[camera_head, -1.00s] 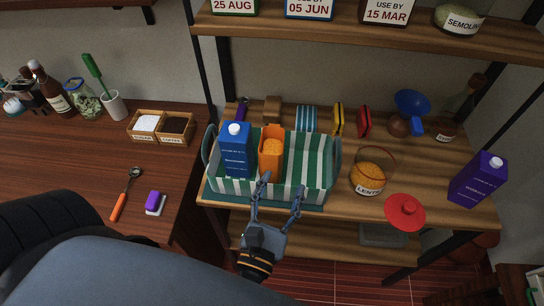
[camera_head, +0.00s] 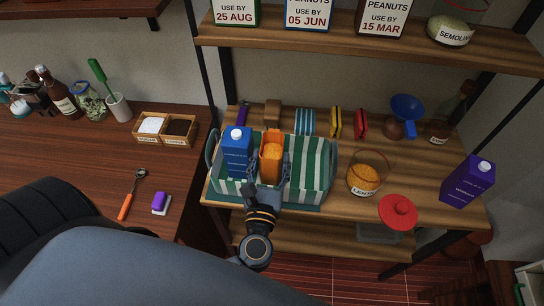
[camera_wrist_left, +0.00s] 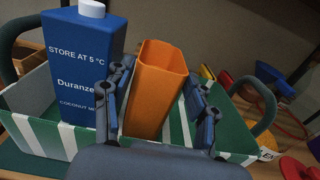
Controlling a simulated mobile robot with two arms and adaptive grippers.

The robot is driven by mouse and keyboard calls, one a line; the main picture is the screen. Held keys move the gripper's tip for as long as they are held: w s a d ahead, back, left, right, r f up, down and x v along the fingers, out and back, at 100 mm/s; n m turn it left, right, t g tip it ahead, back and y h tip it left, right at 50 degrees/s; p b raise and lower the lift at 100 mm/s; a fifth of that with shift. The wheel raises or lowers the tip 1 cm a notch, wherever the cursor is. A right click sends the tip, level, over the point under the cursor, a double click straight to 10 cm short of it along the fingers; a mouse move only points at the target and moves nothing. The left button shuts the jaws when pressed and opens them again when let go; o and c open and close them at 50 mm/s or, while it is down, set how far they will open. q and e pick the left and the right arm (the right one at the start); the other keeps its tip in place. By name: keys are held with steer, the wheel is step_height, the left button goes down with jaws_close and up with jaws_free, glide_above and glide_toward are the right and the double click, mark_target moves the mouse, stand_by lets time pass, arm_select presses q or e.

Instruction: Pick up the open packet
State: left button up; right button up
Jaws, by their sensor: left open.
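The open packet is an orange, open-topped carton (camera_head: 271,146) with orange contents, standing in a green-and-white striped basket (camera_head: 308,184). In the left wrist view the orange packet (camera_wrist_left: 157,90) stands between the two fingers. My left gripper (camera_head: 266,186) is open, at the front of the packet, with one finger on each side of it. I cannot tell whether the fingers touch it. A blue carton (camera_head: 236,153) with a white cap stands just left of the packet in the basket, close to the left finger. My right gripper is not in view.
Right of the basket are a glass lentil jar (camera_head: 366,175), a red lid (camera_head: 398,211) and a purple carton (camera_head: 468,182). Clips and a blue funnel (camera_head: 407,107) lie behind. An upper shelf (camera_head: 350,45) holds labelled containers. The basket's right half looks empty.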

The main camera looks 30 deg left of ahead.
mark_target(274, 136)
arm_select(q)
steer(key=x, duration=0.2)
steer(key=p+x, duration=0.1)
steer(key=shift+w+a+r, duration=0.15)
steer(key=shift+w+r, duration=0.05)
steer(key=shift+w, duration=0.15)
steer(key=shift+w+a+f, duration=0.1)
steer(key=shift+w+f, duration=0.05)
steer(key=shift+w, duration=0.05)
jaws_close()
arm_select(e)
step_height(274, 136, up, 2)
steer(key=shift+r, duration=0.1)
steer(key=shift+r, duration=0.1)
